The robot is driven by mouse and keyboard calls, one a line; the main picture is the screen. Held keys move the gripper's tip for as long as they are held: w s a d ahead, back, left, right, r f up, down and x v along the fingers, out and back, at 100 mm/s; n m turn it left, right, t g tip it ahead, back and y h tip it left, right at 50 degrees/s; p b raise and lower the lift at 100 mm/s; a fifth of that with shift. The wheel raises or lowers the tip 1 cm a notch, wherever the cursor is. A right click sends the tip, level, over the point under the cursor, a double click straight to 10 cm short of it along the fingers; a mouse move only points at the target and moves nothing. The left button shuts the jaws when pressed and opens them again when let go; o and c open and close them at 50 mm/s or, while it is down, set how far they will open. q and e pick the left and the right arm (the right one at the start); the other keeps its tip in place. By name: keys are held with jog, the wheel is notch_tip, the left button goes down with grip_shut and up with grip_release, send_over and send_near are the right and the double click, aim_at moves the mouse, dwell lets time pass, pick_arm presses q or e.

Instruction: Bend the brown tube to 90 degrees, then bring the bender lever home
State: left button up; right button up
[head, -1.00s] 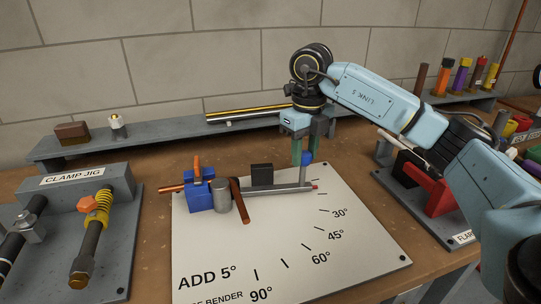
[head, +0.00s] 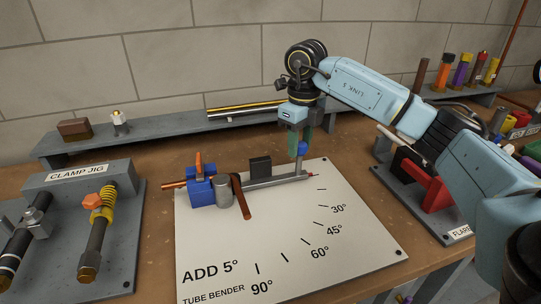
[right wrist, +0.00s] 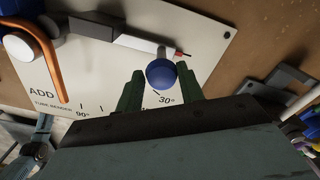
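The brown tube (head: 242,197) runs through the blue clamp block (head: 201,189) and bends around the grey round former (head: 223,190). Its free arm points toward the front, roughly toward the 90° mark. The bender lever (head: 275,181) is a grey bar pointing right, its red tip behind the 30° mark. It ends in a blue knob (head: 303,148), also large in the right wrist view (right wrist: 161,74). My right gripper (right wrist: 157,90) is open, its green fingers on either side of the knob; contact is unclear. My left gripper does not show clearly.
The bender board (head: 300,250) carries angle marks. A clamp jig (head: 65,225) stands at left, and a red tool on a grey plate (head: 432,197) at right. A grey shelf (head: 165,140) with rods and small parts runs behind. The board's front is clear.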

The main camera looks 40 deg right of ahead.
notch_tip(320, 180, up, 6)
jog(key=p, duration=0.5)
jog(key=shift+r+p, duration=0.1)
jog(key=shift+p, duration=0.2)
notch_tip(320, 180, up, 13)
jog(key=p, duration=0.4)
jog(key=shift+r, duration=0.1)
